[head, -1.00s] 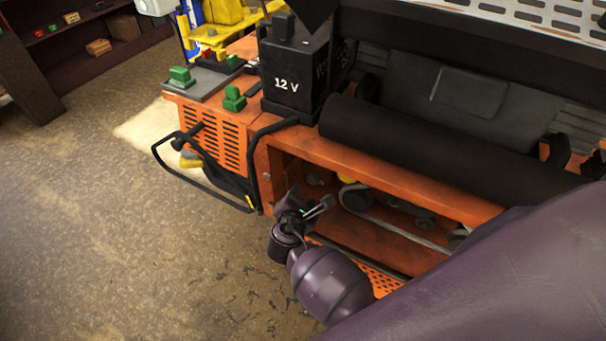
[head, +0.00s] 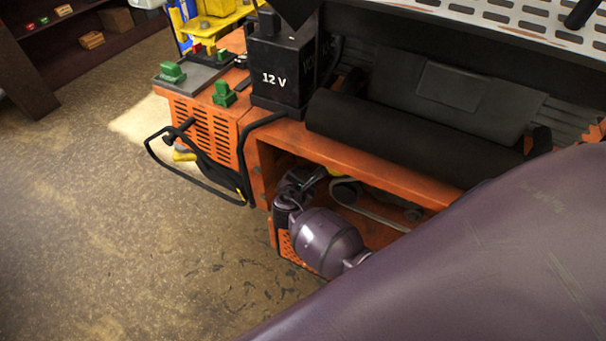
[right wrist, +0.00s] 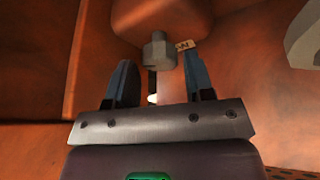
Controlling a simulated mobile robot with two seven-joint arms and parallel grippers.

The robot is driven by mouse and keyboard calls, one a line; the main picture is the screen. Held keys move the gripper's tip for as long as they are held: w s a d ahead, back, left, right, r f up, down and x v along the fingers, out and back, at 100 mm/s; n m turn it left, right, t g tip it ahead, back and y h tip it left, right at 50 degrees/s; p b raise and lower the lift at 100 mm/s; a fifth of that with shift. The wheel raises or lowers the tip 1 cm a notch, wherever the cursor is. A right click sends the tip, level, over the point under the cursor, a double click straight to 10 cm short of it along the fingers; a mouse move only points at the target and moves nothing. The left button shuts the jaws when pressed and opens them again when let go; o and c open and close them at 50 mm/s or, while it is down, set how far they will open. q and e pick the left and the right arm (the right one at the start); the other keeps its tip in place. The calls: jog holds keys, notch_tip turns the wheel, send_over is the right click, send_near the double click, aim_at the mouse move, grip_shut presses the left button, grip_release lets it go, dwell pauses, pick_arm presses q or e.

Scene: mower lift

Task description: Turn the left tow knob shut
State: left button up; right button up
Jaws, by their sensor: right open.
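In the right wrist view a grey faceted knob (right wrist: 157,52) hangs from a rounded orange housing (right wrist: 165,18); I cannot tell for sure that it is the left tow knob. My right gripper (right wrist: 160,75) is open, one finger toward each side of the knob, with the knob showing just beyond and between the tips. I see no contact. In the head view my right gripper (head: 316,180) reaches into the orange mower's bay (head: 385,172), and the knob cannot be made out. My left gripper is not in view.
The bay's orange top edge (head: 365,163) lies just above the gripper. A grey pulley (head: 345,190) and belt are beside it. A black 12 V battery (head: 283,70), a black roller (head: 400,138) and a black bar loop (head: 185,170) stand around. Floor at left is clear.

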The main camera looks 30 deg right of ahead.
jog(key=shift+x, duration=0.95)
jog(key=c, duration=0.6)
jog(key=shift+f+m+t+b, duration=0.25)
jog(key=shift+m+t+b, duration=0.25)
jog(key=shift+b, duration=0.6)
jog(key=shift+c, duration=0.2)
jog(key=shift+s+r+m+b, duration=0.1)
jog(key=shift+r+m+b, duration=0.05)
jog(key=shift+m+b, duration=0.35)
